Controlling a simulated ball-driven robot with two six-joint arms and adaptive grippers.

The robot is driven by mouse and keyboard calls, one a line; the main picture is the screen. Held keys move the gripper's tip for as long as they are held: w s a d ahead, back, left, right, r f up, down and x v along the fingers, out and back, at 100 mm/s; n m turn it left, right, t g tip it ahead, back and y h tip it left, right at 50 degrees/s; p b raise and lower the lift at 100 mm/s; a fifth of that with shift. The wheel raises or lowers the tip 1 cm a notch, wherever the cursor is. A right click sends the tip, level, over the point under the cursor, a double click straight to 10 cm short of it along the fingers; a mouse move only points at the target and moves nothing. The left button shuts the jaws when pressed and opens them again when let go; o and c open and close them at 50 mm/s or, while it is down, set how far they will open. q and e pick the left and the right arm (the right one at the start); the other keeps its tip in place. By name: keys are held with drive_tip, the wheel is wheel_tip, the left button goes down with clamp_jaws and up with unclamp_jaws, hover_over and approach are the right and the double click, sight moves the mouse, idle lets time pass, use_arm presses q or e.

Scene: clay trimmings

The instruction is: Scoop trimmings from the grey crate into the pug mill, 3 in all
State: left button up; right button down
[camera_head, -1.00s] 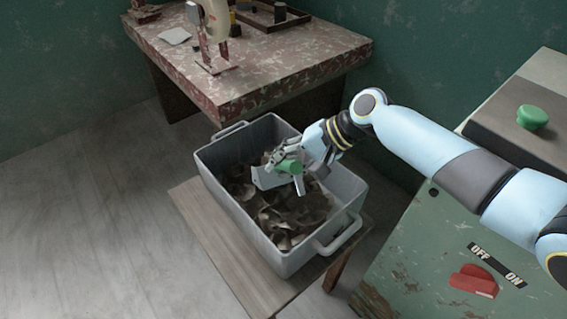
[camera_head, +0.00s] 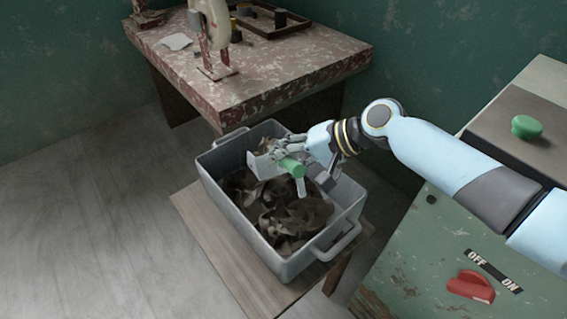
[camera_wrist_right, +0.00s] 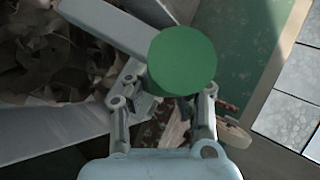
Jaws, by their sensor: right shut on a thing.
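The grey crate (camera_head: 232,207) holds many brown clay trimmings (camera_head: 285,215), which also show at the left of the right wrist view (camera_wrist_right: 45,50). My right gripper (camera_head: 292,152) is shut on the green handle (camera_head: 292,168) of a grey scoop (camera_head: 261,166), held over the far part of the crate. Brown trimmings show at the scoop's upper edge; I cannot tell how much lies in it. The handle's round end fills the middle of the wrist view (camera_wrist_right: 182,60). The green pug mill (camera_head: 420,240) stands at the right. My left gripper is not in view.
The crate stands on a low wooden bench (camera_head: 220,250). A green knob (camera_head: 526,127) sits on the mill's dark top, and a red switch (camera_head: 470,286) is below the OFF/ON label. A mottled red table (camera_head: 270,80) with tools stands behind. The floor at left is clear.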

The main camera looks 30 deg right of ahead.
drive_tip(key=shift+r+t, duration=0.4)
drive_tip(key=shift+r, duration=0.35)
drive_tip(key=shift+r+n+t+b, duration=0.3)
drive_tip(key=shift+r+n+t, duration=0.15)
drive_tip(key=shift+r, duration=0.25)
wheel_tip(320, 180, up, 4)
drive_tip(key=n+t+b, duration=0.1)
drive_tip(key=t+b, duration=0.1)
drive_tip(key=b, duration=0.1)
drive_tip(key=shift+n+t+y, duration=0.25)
drive_tip(key=shift+y, duration=0.05)
drive_tip(key=shift+r+b, duration=0.4)
drive_tip(key=shift+r, duration=0.3)
